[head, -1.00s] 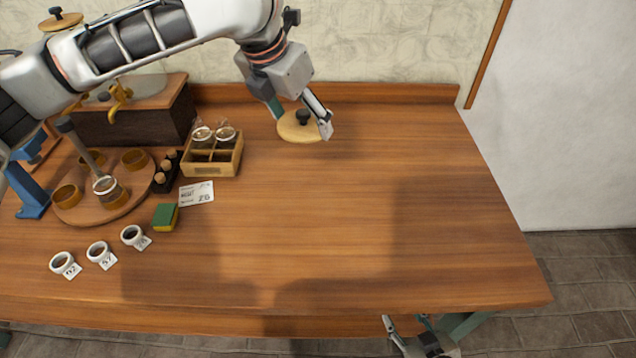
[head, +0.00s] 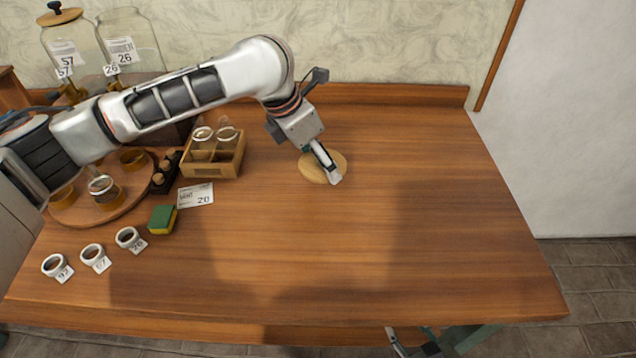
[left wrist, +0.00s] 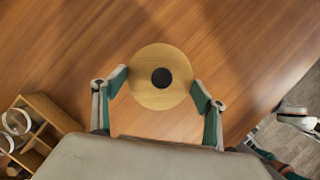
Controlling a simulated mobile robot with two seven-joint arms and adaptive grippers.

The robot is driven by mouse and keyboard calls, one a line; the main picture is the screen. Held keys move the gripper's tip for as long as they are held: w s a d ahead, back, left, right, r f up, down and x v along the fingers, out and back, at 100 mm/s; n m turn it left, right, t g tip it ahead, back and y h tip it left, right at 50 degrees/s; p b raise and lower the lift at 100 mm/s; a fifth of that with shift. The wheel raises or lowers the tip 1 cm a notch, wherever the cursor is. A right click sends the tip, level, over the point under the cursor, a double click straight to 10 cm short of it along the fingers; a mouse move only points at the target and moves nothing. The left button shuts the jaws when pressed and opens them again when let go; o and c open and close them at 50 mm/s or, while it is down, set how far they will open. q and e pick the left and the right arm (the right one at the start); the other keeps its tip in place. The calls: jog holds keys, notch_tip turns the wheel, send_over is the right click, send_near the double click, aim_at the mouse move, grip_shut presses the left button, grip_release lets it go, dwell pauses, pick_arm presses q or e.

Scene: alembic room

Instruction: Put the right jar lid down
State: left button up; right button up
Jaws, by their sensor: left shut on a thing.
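The right jar's lid (head: 312,167) is a round pale wooden disc with a black knob (left wrist: 161,77). My left gripper (head: 331,172) is shut on it, with one finger at each side of the rim in the left wrist view (left wrist: 160,88). The lid is over the middle back of the table; I cannot tell whether it touches the wood. The right glass jar (head: 133,45), labelled 26, stands open at the back left. My right gripper (head: 410,338) is partly in view below the table's front edge, its fingers apart and empty.
The left jar (head: 73,42) wears its lid. A wooden box with small jars (head: 211,171), a round tray (head: 112,213), a sponge (head: 162,219), a card (head: 196,195) and several small labelled cups are on the left. The table's middle and right (head: 430,220) are clear.

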aim_at(323, 190)
pick_arm(q)
notch_tip(323, 190, down, 7)
jog(key=shift+f+b, duration=0.15)
jog(key=shift+b, duration=0.3)
jog(key=o, duration=0.8)
jog(key=shift+o, duration=1.2)
